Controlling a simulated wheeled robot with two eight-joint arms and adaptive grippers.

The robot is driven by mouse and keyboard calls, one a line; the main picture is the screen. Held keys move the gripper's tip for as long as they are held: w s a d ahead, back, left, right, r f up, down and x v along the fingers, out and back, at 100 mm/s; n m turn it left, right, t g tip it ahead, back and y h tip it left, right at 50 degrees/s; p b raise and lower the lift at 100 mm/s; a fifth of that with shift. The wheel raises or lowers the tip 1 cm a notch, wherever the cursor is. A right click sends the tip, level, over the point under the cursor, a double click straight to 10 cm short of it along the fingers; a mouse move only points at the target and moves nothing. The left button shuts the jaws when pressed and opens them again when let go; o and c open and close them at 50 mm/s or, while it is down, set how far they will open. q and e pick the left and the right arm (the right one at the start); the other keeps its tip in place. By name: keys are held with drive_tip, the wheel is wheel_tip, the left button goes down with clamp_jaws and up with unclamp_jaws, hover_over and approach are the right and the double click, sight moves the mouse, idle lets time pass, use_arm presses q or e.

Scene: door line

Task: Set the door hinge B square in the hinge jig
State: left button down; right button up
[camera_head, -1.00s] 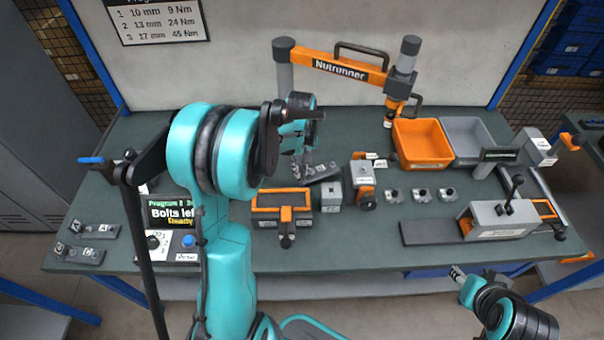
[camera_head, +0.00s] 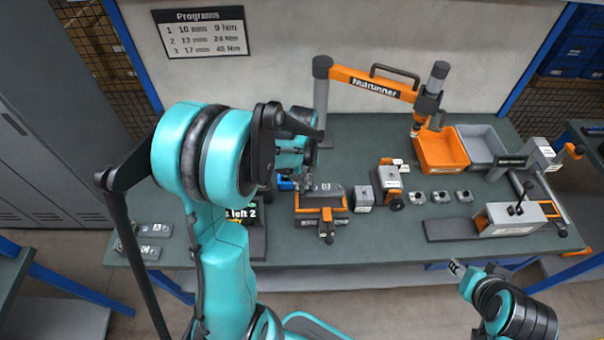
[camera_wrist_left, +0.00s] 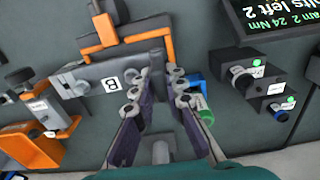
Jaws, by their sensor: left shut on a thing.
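The door hinge B (camera_head: 330,189) is a grey plate with a white B label. It also shows in the left wrist view (camera_wrist_left: 92,82), its knuckle end between my fingers. My left gripper (camera_head: 308,183) is shut on it; its fingers (camera_wrist_left: 158,88) show in the wrist view. The hinge jig (camera_head: 321,215), dark with orange parts, stands just in front of and below the hinge; its orange frame (camera_wrist_left: 128,38) shows in the wrist view. I cannot tell whether the hinge touches the jig. My right gripper (camera_head: 456,267) is small, off the bench's front edge, its opening unclear.
Hinge plates A (camera_head: 148,228) and C (camera_head: 138,252) lie at the bench's left. A grey block (camera_head: 364,200) and an orange fixture (camera_head: 389,182) stand right of the jig. The nutrunner (camera_head: 375,86) hangs behind.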

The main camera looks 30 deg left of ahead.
sight(303, 193)
use_arm(q)
wheel_tip(303, 193, down, 2)
drive_tip(key=shift+w+d+b, duration=0.1)
drive_tip(key=shift+w+b, duration=0.05)
drive_tip(key=shift+b, duration=0.5)
drive_tip(key=shift+f+b, duration=1)
drive_tip(key=shift+f, duration=0.4)
drive_tip(key=shift+f+b, duration=0.9)
drive_tip(key=shift+b, duration=0.1)
idle(0.3)
drive_tip(key=c, duration=1.5)
unclamp_jaws()
drive_tip(key=shift+r, duration=0.15)
drive_tip(key=shift+r+p, duration=2.55)
drive_tip(key=shift+r, duration=0.85)
